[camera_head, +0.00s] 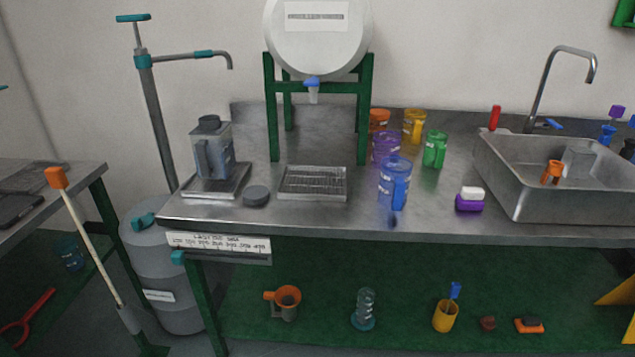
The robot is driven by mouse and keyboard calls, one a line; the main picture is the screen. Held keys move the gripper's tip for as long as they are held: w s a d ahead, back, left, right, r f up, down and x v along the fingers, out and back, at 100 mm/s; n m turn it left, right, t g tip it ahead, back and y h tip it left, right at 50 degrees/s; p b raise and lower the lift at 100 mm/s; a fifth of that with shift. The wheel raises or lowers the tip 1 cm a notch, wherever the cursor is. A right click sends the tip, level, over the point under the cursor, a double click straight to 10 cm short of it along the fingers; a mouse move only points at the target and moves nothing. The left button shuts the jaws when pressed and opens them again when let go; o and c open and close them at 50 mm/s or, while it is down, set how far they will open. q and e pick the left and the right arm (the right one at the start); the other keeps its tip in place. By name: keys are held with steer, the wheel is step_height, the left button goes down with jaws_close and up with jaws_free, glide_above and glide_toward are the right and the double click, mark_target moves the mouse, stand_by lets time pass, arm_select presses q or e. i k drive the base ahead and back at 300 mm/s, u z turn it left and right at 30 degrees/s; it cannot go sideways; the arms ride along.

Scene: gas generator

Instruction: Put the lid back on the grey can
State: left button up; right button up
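A round dark grey disc that looks like a lid (256,196) lies flat on the steel counter, between two metal trays. Several grey vessels are in view, and I cannot tell for sure which is the grey can. A translucent grey jug (212,158) with a dark cap stands on the left tray. Neither of my grippers is in view.
Blue (394,185), purple, orange, yellow and green (434,150) jugs stand mid-counter. A drip tray (313,184) lies below the white tank (318,38) on its green stand. A steel sink (560,185) is at right. The counter's front edge overhangs the lower shelf.

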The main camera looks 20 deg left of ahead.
mark_target(212, 140)
steer(key=u, duration=0.1)
steer(key=i, duration=1.1)
steer(key=u, duration=0.6)
